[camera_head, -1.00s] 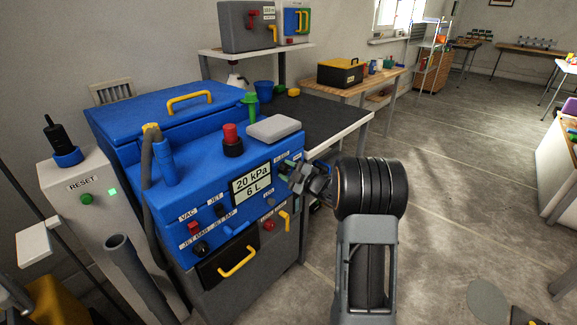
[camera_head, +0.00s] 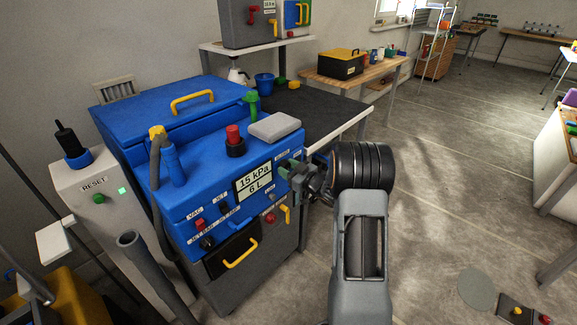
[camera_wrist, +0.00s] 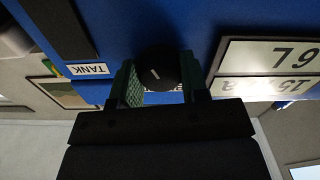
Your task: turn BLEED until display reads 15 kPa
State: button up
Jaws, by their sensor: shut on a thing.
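The blue machine (camera_head: 213,165) stands at the left with its display (camera_head: 254,182) reading 15 kPa and 6 L. The display also shows upside down in the wrist view (camera_wrist: 265,70). My gripper (camera_head: 296,172) is at the panel just right of the display. In the wrist view, a round black knob (camera_wrist: 158,70) with a white mark sits between the green finger pads of my gripper (camera_wrist: 158,84), which is shut on it. The label beneath the knob is mostly hidden, so I cannot read it. A TANK label (camera_wrist: 89,69) is to its left.
Red and black knobs and a yellow handle (camera_head: 240,253) are lower on the machine's front. A grey post with a green RESET button (camera_head: 99,198) stands to the left. A dark-topped table (camera_head: 318,108) is behind.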

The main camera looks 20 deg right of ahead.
jog(key=shift+m, duration=0.4)
jog(key=o, duration=0.9)
jog(key=shift+o, duration=0.2)
jog(key=shift+s, duration=0.1)
jog(key=p+v, duration=0.1)
jog(key=v, duration=1.2)
jog(key=shift+s+d, duration=0.15)
jog(key=shift+s, duration=0.15)
